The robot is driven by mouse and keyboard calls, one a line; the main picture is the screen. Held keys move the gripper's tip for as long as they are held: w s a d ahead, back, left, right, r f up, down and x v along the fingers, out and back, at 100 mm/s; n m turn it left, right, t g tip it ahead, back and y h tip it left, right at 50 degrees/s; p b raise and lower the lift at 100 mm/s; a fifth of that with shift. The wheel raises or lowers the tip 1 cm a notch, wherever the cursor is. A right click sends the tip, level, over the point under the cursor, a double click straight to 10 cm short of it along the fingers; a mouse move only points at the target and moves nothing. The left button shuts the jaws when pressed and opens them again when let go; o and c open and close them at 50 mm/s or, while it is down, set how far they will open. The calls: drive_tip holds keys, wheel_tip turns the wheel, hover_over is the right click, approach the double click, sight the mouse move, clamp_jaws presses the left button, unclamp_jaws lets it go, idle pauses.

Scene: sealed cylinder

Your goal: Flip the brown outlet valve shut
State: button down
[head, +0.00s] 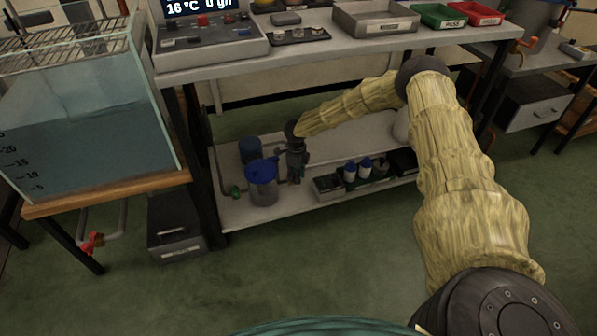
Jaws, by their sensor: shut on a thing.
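An orange-brown valve handle (527,42) shows at the upper right, on the side of a grey vessel (541,14). It is the closest match to brown in view, and its exact position is too small to read. My gripper (295,179) is far to the left of it, pointing down over the lower shelf. It is right beside a clear jug with a blue lid (263,184). The gripper appears shut on the jug's right side, perhaps its handle, but the contact is small and dark.
A red valve (93,242) hangs on a pipe below the water tank (85,130). Small bottles (364,166) stand right of my gripper on the lower shelf (240,214). The bench top (300,55) is above the shelf. Green floor in front is clear.

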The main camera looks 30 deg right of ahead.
drive_tip(key=shift+w+a+m, duration=0.1)
drive_tip(key=shift+a+m, duration=0.15)
drive_tip(key=shift+m, duration=0.25)
drive_tip(key=c, duration=1.2)
unclamp_jaws()
drive_tip(key=shift+a, duration=0.1)
wheel_tip(320, 180, up, 12)
